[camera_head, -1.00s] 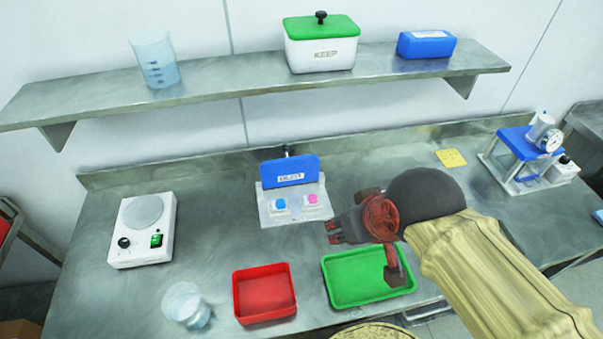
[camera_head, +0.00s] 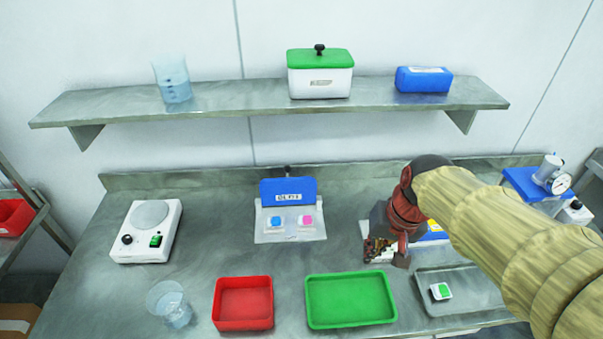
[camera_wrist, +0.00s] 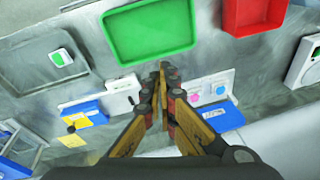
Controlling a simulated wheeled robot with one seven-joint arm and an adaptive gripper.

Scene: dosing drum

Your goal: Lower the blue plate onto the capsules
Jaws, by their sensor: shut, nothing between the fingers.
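A blue plate (camera_head: 288,191) with a white label stands upright at the back of a pale base (camera_head: 291,236). A blue capsule piece (camera_head: 275,222) and a pink one (camera_head: 307,220) lie on the base in front of it.
A red tray (camera_head: 243,303), a green tray (camera_head: 350,300) and a grey tray (camera_head: 430,304) line the front. A white scale-like device (camera_head: 147,232) and a beaker (camera_head: 170,305) stand left. A gauge unit (camera_head: 540,184) is at right. A shelf (camera_head: 240,102) runs above the bench.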

